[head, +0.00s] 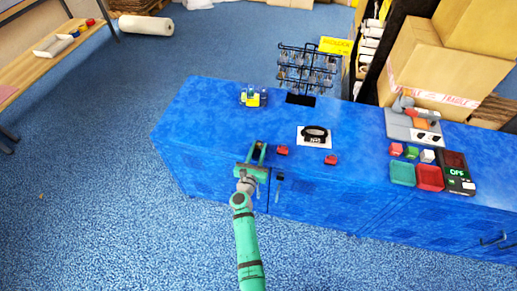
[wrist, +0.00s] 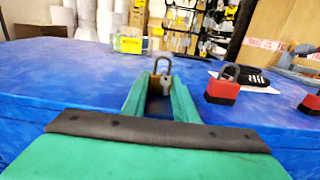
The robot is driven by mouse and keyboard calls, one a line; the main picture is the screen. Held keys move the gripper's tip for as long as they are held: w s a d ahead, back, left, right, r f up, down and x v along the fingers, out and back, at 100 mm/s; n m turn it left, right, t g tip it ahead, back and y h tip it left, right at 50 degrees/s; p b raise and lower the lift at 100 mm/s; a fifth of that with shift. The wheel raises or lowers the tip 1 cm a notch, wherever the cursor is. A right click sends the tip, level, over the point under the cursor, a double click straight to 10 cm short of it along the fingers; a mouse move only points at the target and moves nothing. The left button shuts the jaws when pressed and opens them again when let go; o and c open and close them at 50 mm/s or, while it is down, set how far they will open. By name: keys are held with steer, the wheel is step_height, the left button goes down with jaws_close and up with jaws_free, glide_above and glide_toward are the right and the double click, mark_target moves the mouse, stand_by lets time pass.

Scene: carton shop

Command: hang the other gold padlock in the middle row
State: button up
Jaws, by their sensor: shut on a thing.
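My gripper (head: 258,152) is over the front edge of the blue counter. In the wrist view its green fingers (wrist: 160,98) are shut on a padlock (wrist: 160,81), its shackle pointing up. The padlock's body looks dull brownish gold, its lower part hidden between the fingers. In the head view the padlock is too small to make out. A black wire rack (head: 308,68) stands at the counter's back edge, with several small padlocks hanging in rows. Their colours are hard to tell. The rack is beyond and to the right of my gripper.
Two red padlocks (head: 282,150) (head: 331,160) lie right of my gripper. A black object on a white card (head: 314,145) lies behind them. A clear holder with yellow (head: 253,98) stands at the back left. Trays (head: 402,173) and a scale (head: 456,180) fill the right. The left counter is clear.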

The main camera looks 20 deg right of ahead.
steer(key=shift+s+a+r, duration=0.15)
steer(key=shift+r, duration=0.85)
steer(key=v, duration=0.8)
steer(key=shift+s, duration=0.2)
stand_by(1.0)
steer(key=shift+a, duration=0.15)
stand_by(0.7)
